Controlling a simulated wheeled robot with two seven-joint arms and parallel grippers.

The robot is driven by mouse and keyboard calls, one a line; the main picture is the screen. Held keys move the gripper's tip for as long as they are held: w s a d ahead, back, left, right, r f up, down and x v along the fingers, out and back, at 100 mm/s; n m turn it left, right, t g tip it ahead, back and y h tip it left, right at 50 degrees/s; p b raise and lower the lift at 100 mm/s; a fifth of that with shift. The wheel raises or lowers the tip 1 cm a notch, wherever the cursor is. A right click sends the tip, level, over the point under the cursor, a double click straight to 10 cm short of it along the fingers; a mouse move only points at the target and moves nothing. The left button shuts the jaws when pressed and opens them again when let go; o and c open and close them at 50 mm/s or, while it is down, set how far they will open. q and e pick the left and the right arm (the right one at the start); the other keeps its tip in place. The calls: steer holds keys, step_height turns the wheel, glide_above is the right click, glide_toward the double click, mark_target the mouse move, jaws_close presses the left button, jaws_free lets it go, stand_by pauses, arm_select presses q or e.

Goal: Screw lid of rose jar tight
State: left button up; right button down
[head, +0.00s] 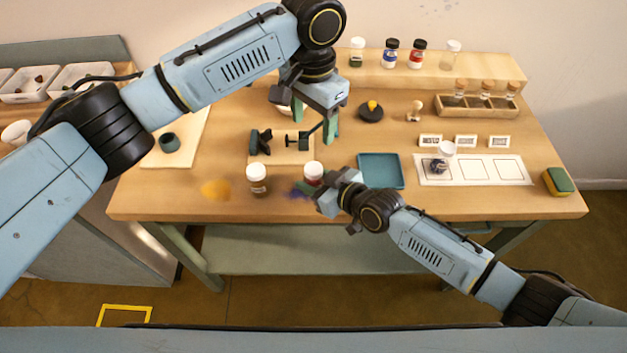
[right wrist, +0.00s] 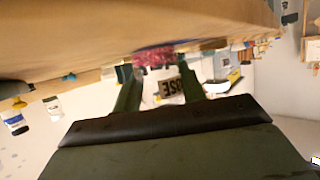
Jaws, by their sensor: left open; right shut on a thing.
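The rose jar (head: 314,174) stands near the front edge of the table, with a white lid on top and red-pink contents. In the right wrist view its label (right wrist: 172,88) reads ROSE upside down, and pink pigment (right wrist: 154,57) shows above it. My right gripper (head: 316,191) is shut on the jar from the front right, its green fingers (right wrist: 158,92) on either side of it. My left gripper (head: 315,120) is open and empty, fingers down, above and behind the jar. How tightly the lid sits cannot be seen.
A second white-lidded jar (head: 257,180) stands left of the rose jar, near a yellow powder patch (head: 215,190). A dark clamp fixture (head: 262,143) is behind them. A teal tray (head: 380,171) lies to the right. Several jars stand on the back shelf (head: 434,66).

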steer(key=c, duration=0.7)
jaws_free()
steer(key=shift+c, duration=0.2)
steer(key=p+v, duration=0.1)
steer(key=v, duration=1.2)
steer(key=shift+d, duration=0.2)
steer(key=shift+s, duration=0.1)
